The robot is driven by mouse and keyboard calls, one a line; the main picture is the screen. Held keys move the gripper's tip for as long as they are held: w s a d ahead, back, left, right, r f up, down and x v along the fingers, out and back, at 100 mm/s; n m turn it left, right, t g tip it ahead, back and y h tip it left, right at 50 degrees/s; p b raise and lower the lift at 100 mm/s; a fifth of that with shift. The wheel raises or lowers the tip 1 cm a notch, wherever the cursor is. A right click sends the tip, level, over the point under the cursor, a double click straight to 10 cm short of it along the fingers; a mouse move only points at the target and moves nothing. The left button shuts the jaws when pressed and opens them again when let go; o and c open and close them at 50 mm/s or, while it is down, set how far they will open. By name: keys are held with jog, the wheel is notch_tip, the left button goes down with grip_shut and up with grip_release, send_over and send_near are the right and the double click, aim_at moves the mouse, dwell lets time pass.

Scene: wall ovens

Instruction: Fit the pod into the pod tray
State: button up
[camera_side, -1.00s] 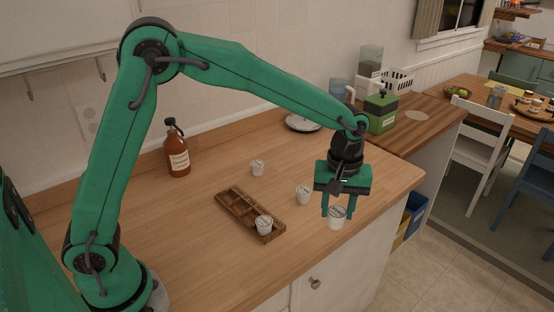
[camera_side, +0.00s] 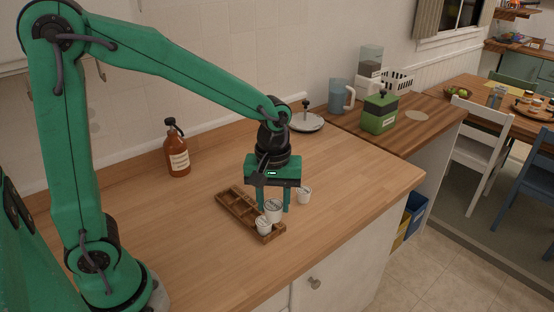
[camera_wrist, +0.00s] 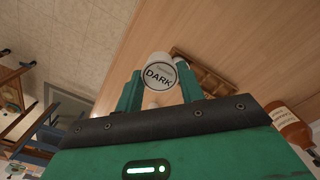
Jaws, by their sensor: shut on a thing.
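My gripper (camera_side: 273,206) is shut on a white pod (camera_side: 273,213), holding it upright between its fingers. The held pod is over the right end of the brown wooden pod tray (camera_side: 233,209); I cannot tell its exact height. In the wrist view the held pod (camera_wrist: 159,74) shows a lid reading "DARK", with part of the tray (camera_wrist: 212,76) behind it. Another white pod (camera_side: 263,227) sits in the tray's near right end, just left of and below the held one. A loose pod (camera_side: 304,195) stands on the counter right of my gripper.
A brown bottle (camera_side: 178,157) stands at the back left. A round lidded dish (camera_side: 306,122), a blue jug (camera_side: 341,95) and a green canister (camera_side: 379,113) are behind. The counter's front right is clear.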

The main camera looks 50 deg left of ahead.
jog(key=shift+s+a+f, duration=0.1)
jog(key=shift+s+a, duration=0.25)
jog(key=shift+s, duration=0.2)
jog(key=shift+s+a, duration=0.35)
jog(key=shift+s, duration=0.2)
jog(key=shift+a, duration=0.1)
send_over(252, 220)
notch_tip(252, 220, down, 7)
jog(key=shift+s+f, duration=0.1)
jog(key=shift+f, duration=1.9)
jog(key=shift+f, duration=0.15)
jog(key=o, duration=0.9)
jog(key=shift+o, duration=0.2)
jog(key=shift+r, duration=0.2)
notch_tip(252, 220, up, 12)
